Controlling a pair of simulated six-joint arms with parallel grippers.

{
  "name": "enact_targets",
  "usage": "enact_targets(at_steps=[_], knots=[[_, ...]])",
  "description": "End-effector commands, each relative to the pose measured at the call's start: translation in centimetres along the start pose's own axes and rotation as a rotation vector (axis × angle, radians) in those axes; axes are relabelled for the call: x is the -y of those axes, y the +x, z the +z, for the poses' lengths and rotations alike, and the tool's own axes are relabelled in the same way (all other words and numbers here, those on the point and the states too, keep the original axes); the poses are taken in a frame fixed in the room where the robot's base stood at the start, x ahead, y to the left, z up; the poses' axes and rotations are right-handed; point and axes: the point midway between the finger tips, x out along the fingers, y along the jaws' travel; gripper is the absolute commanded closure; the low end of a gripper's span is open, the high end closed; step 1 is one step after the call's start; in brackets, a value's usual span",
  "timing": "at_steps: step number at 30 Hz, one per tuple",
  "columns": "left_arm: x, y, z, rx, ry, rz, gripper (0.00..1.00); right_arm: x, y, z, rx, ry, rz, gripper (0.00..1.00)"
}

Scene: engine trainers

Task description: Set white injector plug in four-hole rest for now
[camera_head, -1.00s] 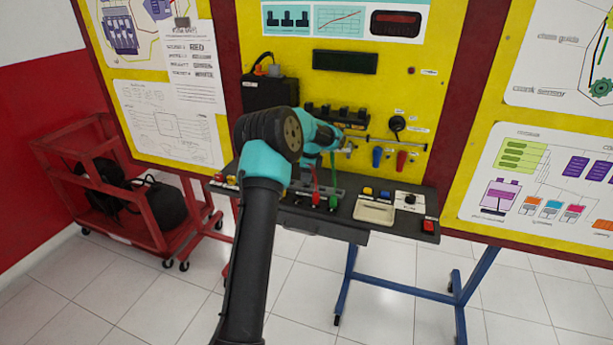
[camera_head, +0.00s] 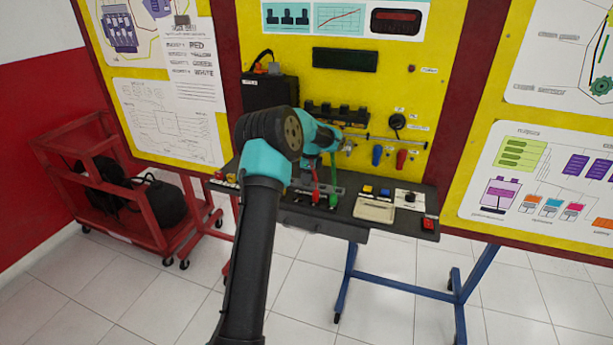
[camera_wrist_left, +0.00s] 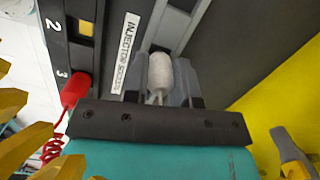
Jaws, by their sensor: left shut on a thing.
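The white injector plug (camera_wrist_left: 160,72) is between the two fingers of my left gripper (camera_wrist_left: 163,80) in the left wrist view. The gripper is shut on it. In the head view my left wrist (camera_head: 322,138) is over the bench shelf, and my own arm hides much of the area below it. A grey bar (camera_head: 334,189) lies on the shelf beside a red plug (camera_head: 316,198) and a green plug (camera_head: 333,200); I cannot tell whether it is the four-hole rest. My right gripper is not in view.
The wrist view shows an "injector sockets" label (camera_wrist_left: 126,52) and a red plug (camera_wrist_left: 74,90) by the number 3. A beige tray (camera_head: 374,211) and a red button (camera_head: 429,224) are on the shelf to the right. The yellow panel (camera_head: 390,85) rises behind.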

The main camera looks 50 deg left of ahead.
Motion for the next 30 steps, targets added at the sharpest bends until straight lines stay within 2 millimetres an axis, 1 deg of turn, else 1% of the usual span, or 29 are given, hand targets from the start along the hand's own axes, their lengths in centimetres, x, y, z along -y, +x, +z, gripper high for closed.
enact_targets(at_steps=[16, 17, 20, 30], knots=[[-0.01, 0.64, -0.06, 0.0, 0.0, 0.001, 0.97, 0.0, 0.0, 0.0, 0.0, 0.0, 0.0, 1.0], [-0.01, 0.61, -0.06, 0.0, 0.0, 0.0, 0.72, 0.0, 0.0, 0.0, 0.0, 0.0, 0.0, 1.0], [-0.01, 0.61, -0.06, 0.0, 0.0, 0.0, 0.62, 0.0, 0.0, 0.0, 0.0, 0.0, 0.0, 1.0], [0.01, 0.3, -0.06, 0.0, 0.0, 0.0, 0.62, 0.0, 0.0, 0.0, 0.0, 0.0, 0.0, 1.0]])
